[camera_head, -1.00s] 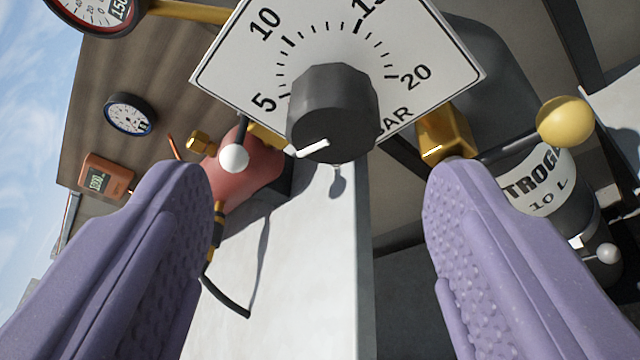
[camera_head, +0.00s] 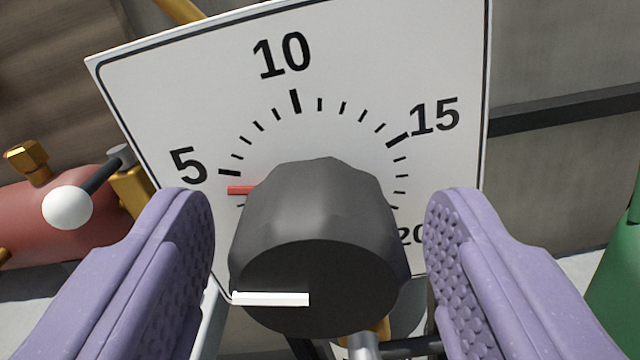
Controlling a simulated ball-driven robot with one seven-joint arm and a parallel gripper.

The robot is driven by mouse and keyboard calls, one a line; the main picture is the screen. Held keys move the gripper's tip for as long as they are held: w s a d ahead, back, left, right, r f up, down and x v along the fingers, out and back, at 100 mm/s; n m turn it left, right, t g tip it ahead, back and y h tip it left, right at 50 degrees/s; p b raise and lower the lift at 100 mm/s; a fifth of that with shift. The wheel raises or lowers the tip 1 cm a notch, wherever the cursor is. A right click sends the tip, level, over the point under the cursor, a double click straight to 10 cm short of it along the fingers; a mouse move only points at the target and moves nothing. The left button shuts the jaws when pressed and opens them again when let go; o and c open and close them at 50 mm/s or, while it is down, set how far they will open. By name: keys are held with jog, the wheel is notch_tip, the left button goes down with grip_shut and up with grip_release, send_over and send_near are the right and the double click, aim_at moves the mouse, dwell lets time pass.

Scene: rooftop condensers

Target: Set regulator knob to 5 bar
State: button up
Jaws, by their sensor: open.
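The regulator knob (camera_head: 318,225) is dark grey and faceted, in front of a white dial plate (camera_head: 350,60) marked 5, 10, 15 and a partly hidden 20. A white line (camera_head: 270,299) on the knob's front face points left, nearly level. A red mark (camera_head: 241,190) shows at the knob's left edge, just below the 5 tick. My gripper (camera_head: 320,205) is open, with one purple finger on each side of the knob. Gaps show beside both fingertips; I see no clear contact. The lower right of the scale is partly hidden by the knob and right finger.
A red tank (camera_head: 25,218) with a brass fitting (camera_head: 28,160) lies at the left. A white ball on a dark lever (camera_head: 68,207) stands close to the left finger. A dark rail (camera_head: 570,112) crosses the wall at right. A green object (camera_head: 618,290) is at the right edge.

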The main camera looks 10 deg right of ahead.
jog(key=shift+w, duration=0.1)
jog(key=shift+c, duration=0.3)
jog(key=c, duration=1)
jog(key=shift+m, duration=1.1)
jog(key=o, duration=1.1)
jog(key=shift+c, duration=0.2)
jog(key=p+v, duration=0.2)
jog(key=v, duration=0.6)
